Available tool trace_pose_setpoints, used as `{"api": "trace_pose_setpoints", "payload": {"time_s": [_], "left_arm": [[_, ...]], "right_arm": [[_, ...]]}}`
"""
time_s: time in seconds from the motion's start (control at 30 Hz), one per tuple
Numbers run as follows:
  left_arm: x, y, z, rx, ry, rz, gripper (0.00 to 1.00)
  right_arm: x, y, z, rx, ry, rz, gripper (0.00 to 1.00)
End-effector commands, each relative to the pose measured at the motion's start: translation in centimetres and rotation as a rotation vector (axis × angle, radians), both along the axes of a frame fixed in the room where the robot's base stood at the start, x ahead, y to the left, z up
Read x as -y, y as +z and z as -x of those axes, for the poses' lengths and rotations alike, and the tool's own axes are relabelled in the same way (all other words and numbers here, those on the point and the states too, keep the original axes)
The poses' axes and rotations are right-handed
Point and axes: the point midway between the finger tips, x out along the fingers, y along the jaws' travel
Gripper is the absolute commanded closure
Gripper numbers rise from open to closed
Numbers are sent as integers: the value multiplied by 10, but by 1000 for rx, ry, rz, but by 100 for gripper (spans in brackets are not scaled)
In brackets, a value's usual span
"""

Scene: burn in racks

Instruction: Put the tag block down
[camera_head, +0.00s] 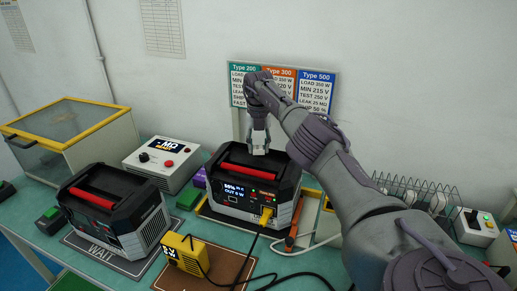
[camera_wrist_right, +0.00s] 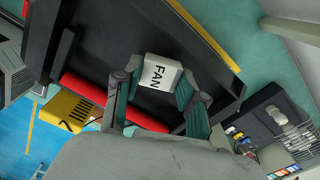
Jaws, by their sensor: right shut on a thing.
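The tag block (camera_wrist_right: 161,73) is white with the word FAN on it. My right gripper (camera_wrist_right: 159,80) is shut on it, with a finger on each side. In the head view the right gripper (camera_head: 259,141) points down over the back of the right-hand black power unit (camera_head: 232,205), behind its red handle. I cannot tell whether the block touches the unit's top. My left gripper is in neither view.
Another black unit (camera_head: 112,212) stands on a WAIT mat (camera_head: 104,257) at left. A yellow meter (camera_head: 185,252) sits on a brown mat in front. A white tester box (camera_head: 162,160) and a type sign (camera_head: 279,86) stand behind. Cables and a wire rack lie at right.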

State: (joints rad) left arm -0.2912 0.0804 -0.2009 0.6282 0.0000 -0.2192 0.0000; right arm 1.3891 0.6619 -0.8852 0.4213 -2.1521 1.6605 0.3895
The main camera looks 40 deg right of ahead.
Motion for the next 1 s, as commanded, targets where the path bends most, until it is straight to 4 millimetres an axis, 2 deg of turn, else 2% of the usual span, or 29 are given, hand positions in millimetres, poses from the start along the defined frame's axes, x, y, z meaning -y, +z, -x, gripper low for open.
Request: {"api": "trace_pose_setpoints", "payload": {"time_s": [0.13, 0.47, 0.5, 0.63, 1.0], "left_arm": [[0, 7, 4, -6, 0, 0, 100], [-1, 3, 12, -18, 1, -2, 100], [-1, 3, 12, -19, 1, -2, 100], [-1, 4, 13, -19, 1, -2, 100], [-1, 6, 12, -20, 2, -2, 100]], "right_arm": [[-1, -18, 0, -1, 1, 0, 83], [0, -23, 0, -1, 1, 1, 83], [0, -23, 0, -1, 1, 1, 58], [0, -23, 0, -1, 1, 1, 36], [0, -18, 0, 1, 2, 1, 34]]}}
